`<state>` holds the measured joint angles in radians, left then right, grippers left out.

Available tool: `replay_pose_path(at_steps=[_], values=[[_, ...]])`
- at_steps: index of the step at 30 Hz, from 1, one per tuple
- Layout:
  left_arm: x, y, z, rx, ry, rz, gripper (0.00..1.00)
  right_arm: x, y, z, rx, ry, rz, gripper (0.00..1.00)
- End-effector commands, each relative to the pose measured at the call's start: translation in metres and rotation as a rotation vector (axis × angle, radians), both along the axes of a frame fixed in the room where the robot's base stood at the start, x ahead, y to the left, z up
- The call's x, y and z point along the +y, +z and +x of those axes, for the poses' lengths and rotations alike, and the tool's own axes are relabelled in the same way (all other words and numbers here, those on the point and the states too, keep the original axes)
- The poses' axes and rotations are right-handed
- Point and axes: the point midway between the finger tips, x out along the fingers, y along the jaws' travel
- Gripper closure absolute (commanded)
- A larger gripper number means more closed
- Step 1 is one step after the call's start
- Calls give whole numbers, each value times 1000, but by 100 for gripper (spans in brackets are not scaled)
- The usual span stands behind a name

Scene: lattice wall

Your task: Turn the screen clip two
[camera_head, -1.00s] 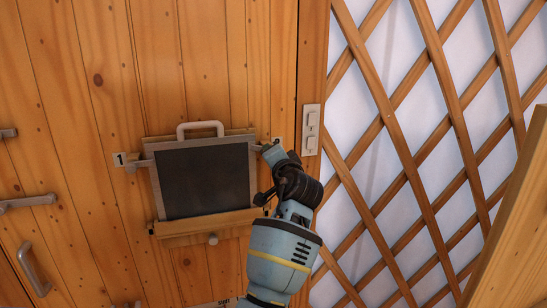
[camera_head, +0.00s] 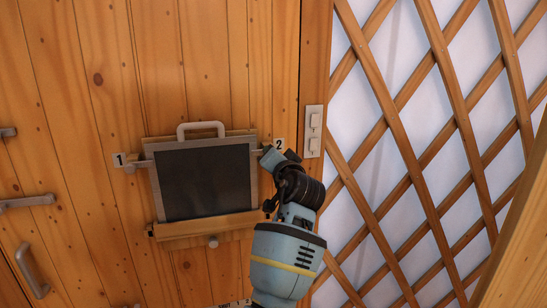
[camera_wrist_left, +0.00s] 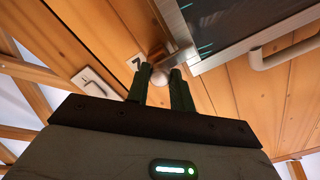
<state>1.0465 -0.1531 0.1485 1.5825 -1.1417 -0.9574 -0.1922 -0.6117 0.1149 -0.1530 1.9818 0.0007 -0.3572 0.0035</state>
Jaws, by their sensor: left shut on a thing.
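A dark screen (camera_head: 205,182) in a light frame hangs on the plank wall, and its frame edge shows in the wrist view (camera_wrist_left: 240,30). Screen clip two sits at the screen's upper right corner, beside the label "2" (camera_head: 280,144). My left gripper (camera_head: 267,157) is at this clip. In the wrist view its two dark fingers (camera_wrist_left: 160,76) are shut on the clip's pale round end (camera_wrist_left: 159,79). The gripper hides much of the clip in the head view. My right gripper is not in view.
Clip one (camera_head: 136,166) is at the screen's left edge by the label "1" (camera_head: 119,160). A pale handle (camera_head: 201,129) tops the screen; a wooden ledge (camera_head: 210,224) runs below it. Light switches (camera_head: 313,130) and a wooden lattice (camera_head: 420,150) are to the right.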

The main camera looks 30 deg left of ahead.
Motion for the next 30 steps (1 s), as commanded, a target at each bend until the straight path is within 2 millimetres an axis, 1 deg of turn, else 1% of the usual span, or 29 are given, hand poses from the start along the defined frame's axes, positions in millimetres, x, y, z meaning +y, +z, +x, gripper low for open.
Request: replay_pose_path(at_steps=[2,3,7,17,20,30], values=[[0,1,0,-2,-1,-1,100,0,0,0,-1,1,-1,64],[0,1,0,-2,-1,-1,73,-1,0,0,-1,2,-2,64],[0,1,0,-1,-1,0,56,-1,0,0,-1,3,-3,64],[-2,0,-1,0,-1,1,55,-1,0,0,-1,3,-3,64],[-9,-1,-6,0,-2,-1,55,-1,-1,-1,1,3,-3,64],[-48,-2,-40,2,-1,0,55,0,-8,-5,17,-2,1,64]])
